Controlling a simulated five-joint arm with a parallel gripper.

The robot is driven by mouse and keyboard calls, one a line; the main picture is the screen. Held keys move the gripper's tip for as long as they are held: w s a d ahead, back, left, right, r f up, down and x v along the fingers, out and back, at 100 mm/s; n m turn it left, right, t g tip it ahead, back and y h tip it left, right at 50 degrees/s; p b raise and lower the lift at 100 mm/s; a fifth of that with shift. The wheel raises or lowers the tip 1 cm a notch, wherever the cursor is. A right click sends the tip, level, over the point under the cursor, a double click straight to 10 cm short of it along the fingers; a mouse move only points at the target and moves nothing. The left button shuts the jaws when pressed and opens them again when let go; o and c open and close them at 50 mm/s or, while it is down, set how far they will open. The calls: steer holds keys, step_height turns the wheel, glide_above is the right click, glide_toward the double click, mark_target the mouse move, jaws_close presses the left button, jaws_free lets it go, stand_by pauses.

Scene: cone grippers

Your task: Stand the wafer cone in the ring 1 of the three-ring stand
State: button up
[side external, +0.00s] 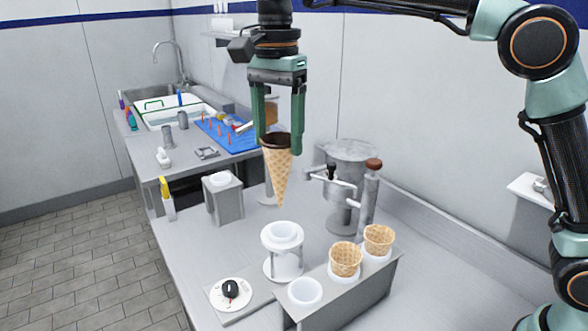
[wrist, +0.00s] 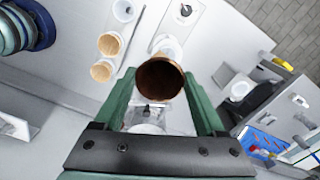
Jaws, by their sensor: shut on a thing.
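The wafer cone (side external: 277,172) has a dark-lined rim and hangs point down, upright, in my gripper (side external: 279,138). My gripper is shut on it near the rim. In the wrist view the cone's open dark mouth (wrist: 161,80) sits between my fingers (wrist: 166,105). The three-ring stand (side external: 352,302) is a grey block with white rings at the lower right. Its near-left ring (side external: 305,292) is empty. The other two rings hold plain wafer cones (side external: 346,260) (side external: 379,240). No ring number is readable. The held cone is above and left of the stand, apart from it.
A white cup-like holder (side external: 283,263) stands below the held cone. A white disc with a black piece (side external: 230,292) lies at the front left. A metal machine with a lever (side external: 350,190) stands behind. A grey block (side external: 223,198) stands to the left.

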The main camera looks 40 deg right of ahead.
steer(key=s+a+f, duration=0.2)
steer(key=s+f, duration=0.3)
steer(key=s, duration=0.6)
steer(key=shift+s+a+f, duration=0.15)
steer(key=shift+a+f, duration=0.05)
steer(key=shift+a, duration=0.1)
steer(key=shift+f, duration=0.1)
steer(key=shift+f, duration=2)
